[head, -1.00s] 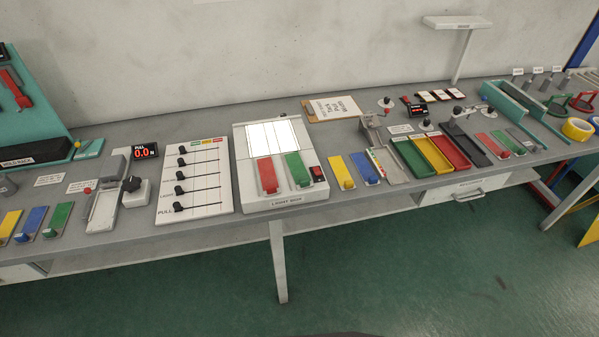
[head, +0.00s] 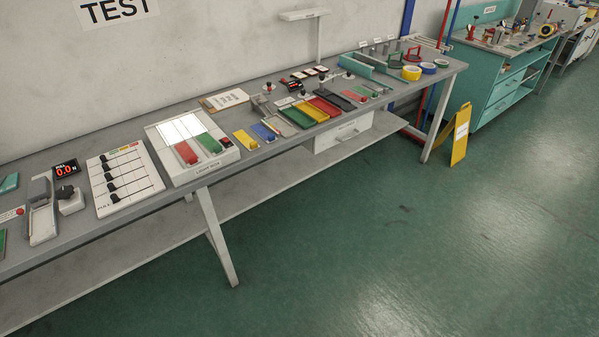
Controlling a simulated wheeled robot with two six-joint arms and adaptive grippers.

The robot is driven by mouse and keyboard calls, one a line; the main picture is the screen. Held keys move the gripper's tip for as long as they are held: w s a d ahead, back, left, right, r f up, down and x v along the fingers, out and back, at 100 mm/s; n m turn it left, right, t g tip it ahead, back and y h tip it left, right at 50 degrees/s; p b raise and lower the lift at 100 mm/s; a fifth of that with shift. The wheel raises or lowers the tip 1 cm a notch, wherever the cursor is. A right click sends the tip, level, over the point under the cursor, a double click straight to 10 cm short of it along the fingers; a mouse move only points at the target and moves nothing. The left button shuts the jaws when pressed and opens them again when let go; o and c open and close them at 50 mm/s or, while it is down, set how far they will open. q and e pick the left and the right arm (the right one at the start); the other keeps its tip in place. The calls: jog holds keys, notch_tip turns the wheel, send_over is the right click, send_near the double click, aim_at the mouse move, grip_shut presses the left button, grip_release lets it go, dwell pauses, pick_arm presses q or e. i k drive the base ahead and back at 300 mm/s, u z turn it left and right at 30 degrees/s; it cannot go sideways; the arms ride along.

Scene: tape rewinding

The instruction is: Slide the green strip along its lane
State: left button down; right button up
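A green strip (head: 209,143) lies on the light box (head: 165,139), beside a red strip (head: 186,153). Both lie below the lit white panel (head: 181,128). Another small green piece (head: 359,91) lies farther right on the bench, beside a pink-red one (head: 350,96). A sliver of green (head: 2,243) is cut off at the left picture edge. I cannot tell which green piece has a lane. Neither of my grippers is in view.
The long grey bench (head: 100,236) runs along the wall. A white board with black sliders (head: 124,178) stands left of the light box. Coloured trays (head: 305,112) are to its right. A yellow floor sign (head: 460,135) stands past the bench end. The green floor in front is clear.

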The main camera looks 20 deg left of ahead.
aim_at(211, 144)
jog(key=z, duration=2.75)
jog(key=i, duration=0.1)
jog(key=u, duration=1.8)
jog(key=i, duration=1.35)
jog(key=u, duration=0.7)
jog(key=i, duration=0.75)
jog(key=u, duration=0.85)
